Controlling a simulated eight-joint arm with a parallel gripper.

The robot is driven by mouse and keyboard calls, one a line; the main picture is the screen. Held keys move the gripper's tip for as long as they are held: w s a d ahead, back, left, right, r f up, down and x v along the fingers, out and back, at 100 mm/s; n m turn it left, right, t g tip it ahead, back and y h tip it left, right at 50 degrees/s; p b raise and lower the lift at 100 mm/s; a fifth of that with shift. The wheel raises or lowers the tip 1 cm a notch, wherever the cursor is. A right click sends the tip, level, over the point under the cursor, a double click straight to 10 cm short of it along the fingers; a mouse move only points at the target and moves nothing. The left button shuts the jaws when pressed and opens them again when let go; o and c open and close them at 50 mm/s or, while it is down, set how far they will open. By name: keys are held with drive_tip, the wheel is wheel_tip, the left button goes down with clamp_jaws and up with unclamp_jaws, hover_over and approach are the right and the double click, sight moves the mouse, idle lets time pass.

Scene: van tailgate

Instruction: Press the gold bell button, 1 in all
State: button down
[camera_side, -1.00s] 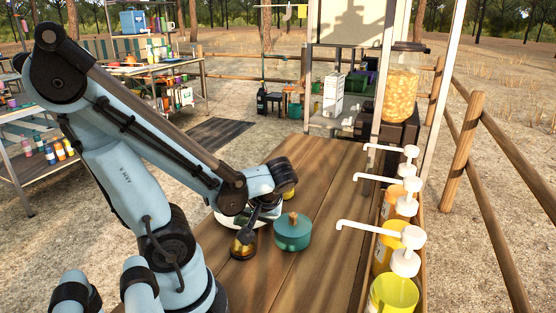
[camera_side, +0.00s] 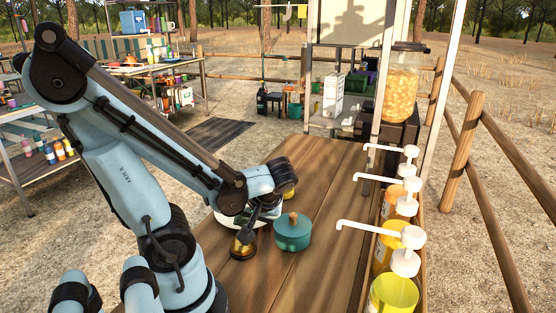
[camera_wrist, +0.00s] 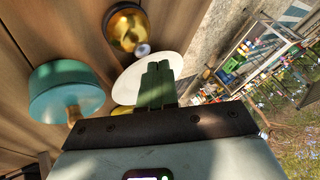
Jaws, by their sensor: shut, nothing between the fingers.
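The gold bell (camera_side: 241,250) stands on the wooden table, just left of a teal lidded pot. In the wrist view the gold bell (camera_wrist: 124,28) shows its round dome, dark base and small pale button (camera_wrist: 142,50). My gripper (camera_side: 249,231) is shut and empty, just above the bell in the side view; the gap to the button is too small to judge there. In the wrist view my gripper's fingertips (camera_wrist: 158,66) lie together, a little below and right of the button in the picture, over a white dish.
The teal pot (camera_side: 292,235) stands close on the bell's right. A white dish (camera_wrist: 168,73) lies beside the bell, partly behind my gripper. The table's middle beyond the pot is clear.

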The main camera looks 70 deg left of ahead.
drive_tip(key=shift+f, duration=0.15)
drive_tip(key=shift+f, duration=0.25)
drive_tip(key=shift+f, duration=0.55)
idle(0.9)
drive_tip(key=shift+r, duration=0.95)
drive_tip(key=shift+r, duration=0.1)
drive_tip(key=shift+r, duration=2.4)
